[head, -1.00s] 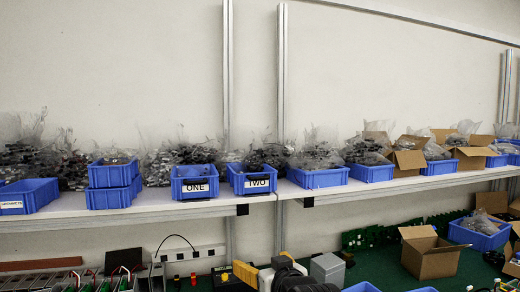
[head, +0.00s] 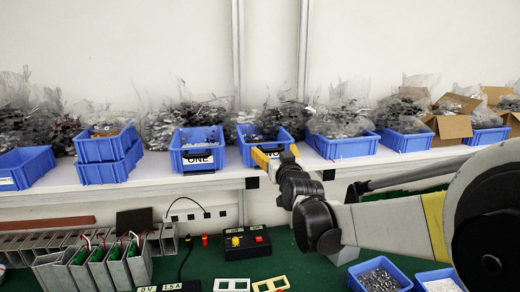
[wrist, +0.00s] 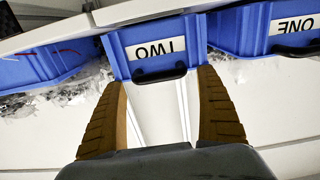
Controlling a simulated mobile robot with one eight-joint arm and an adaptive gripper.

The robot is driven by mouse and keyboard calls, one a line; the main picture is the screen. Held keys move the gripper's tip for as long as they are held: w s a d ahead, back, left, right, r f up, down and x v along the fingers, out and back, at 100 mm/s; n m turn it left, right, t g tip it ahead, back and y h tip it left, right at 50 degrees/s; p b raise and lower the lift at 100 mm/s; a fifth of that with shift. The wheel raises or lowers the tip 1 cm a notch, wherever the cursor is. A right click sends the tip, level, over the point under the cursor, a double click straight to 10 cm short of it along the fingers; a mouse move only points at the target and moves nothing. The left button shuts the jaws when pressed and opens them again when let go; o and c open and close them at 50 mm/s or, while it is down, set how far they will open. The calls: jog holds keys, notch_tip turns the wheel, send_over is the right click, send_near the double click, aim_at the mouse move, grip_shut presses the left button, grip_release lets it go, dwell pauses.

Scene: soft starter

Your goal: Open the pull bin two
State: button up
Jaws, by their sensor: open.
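The blue bin two (head: 248,152) stands on the white shelf in the head view, with clear bags piled behind it. My gripper (head: 275,154) is in front of it and covers most of its label. In the wrist view, turned upside down, bin two (wrist: 122,58) shows its white TWO label (wrist: 155,48) and black handle (wrist: 150,76). My gripper (wrist: 161,80) is open and empty there, with one brown finger on each side of the handle. The fingertips are near the front face; I cannot tell whether they touch it.
Blue bin ONE (head: 197,140) stands just left of bin two; another blue bin (head: 343,146) is close on its right. Stacked blue bins (head: 108,150) are farther left. The shelf edge (head: 220,176) runs below, above a green bench with equipment.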

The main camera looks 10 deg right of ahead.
jog(key=shift+w, duration=1)
jog(key=c, duration=1.2)
jog(key=shift+o, duration=0.2)
jog(key=s, duration=1.4)
jog(key=o, duration=1.2)
jog(key=shift+w, duration=0.1)
jog(key=shift+c, duration=0.2)
jog(key=s, duration=1.2)
